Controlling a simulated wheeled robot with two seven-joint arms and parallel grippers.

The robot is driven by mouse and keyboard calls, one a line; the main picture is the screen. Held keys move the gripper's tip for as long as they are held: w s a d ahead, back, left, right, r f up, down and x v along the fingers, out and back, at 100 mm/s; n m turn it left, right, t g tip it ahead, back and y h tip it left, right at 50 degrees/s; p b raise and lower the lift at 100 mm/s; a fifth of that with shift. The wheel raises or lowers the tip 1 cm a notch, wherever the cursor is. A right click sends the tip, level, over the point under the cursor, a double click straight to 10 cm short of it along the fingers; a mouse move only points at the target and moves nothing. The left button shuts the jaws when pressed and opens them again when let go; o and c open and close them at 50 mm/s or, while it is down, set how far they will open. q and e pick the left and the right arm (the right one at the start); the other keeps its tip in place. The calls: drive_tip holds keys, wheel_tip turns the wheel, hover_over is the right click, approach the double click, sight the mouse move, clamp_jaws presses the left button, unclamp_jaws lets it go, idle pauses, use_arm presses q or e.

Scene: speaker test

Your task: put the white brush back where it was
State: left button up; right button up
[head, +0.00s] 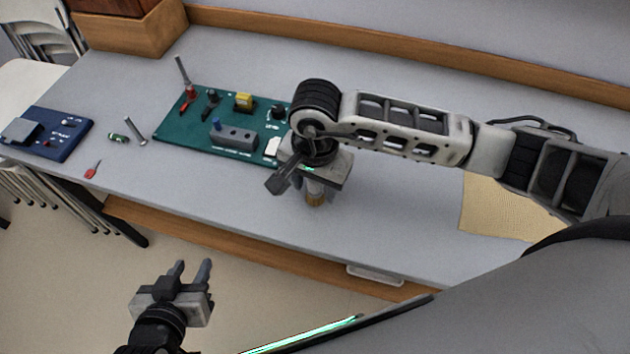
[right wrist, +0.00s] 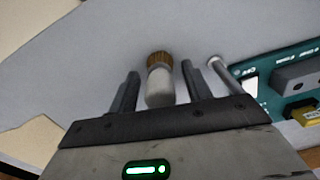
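The white brush (right wrist: 160,84) has a white body and a brown end. In the right wrist view it is between the two fingers of my right gripper (right wrist: 158,88), with a gap on each side. In the head view, the brush's brown end (head: 316,199) shows below my right gripper (head: 316,187), just above or on the grey table (head: 390,220). I cannot tell whether it touches the table. My right gripper is open. My left gripper (head: 190,270) is open and empty, out over the floor in front of the table.
A green board (head: 180,130) with several parts lies left of my right gripper. A grey rod (right wrist: 226,74) is near its edge in the right wrist view. A blue board (head: 62,135), a small red tool (head: 92,170) and a tan sheet (head: 500,210) also lie on the table.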

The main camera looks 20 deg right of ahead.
drive_tip(key=shift+r+p, duration=0.3)
wheel_tip(320, 180, up, 12)
drive_tip(key=shift+f+b, duration=0.1)
drive_tip(key=shift+b, duration=0.5)
